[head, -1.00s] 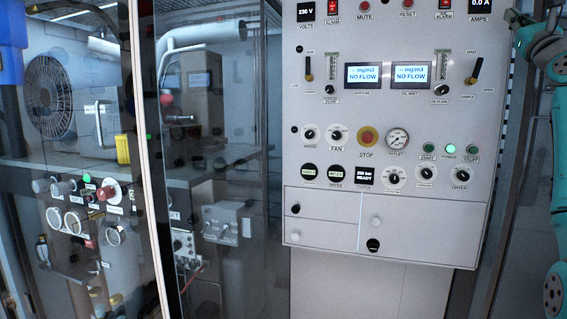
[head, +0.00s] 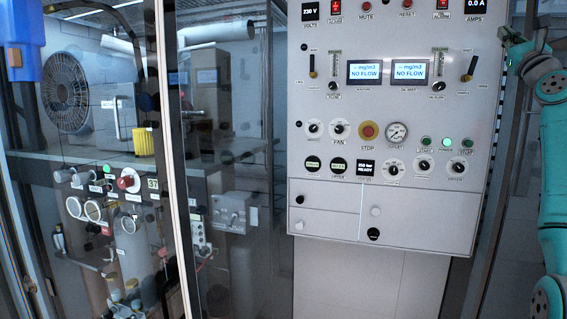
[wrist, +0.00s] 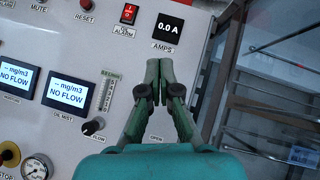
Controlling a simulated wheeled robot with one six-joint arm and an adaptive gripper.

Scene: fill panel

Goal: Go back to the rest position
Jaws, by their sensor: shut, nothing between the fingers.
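My gripper (wrist: 157,85) is shut and empty in the wrist view, its two fingers together in front of the panel's upper right part, below the AMPS display (wrist: 168,27). In the head view my teal arm is at the right edge, and the gripper cannot be made out there. The light grey fill panel (head: 420,215) fills the middle right, with two NO FLOW screens (head: 378,72), several knobs, a red STOP button (head: 369,131) and a pressure gauge (head: 397,132).
A glass door with a pale frame edge (head: 169,160) stands left of the panel. Behind the glass are a fan (head: 66,92), valves and gauges (head: 95,211). A metal rack (wrist: 275,90) is at the right in the wrist view. Floor space is not clearly visible.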

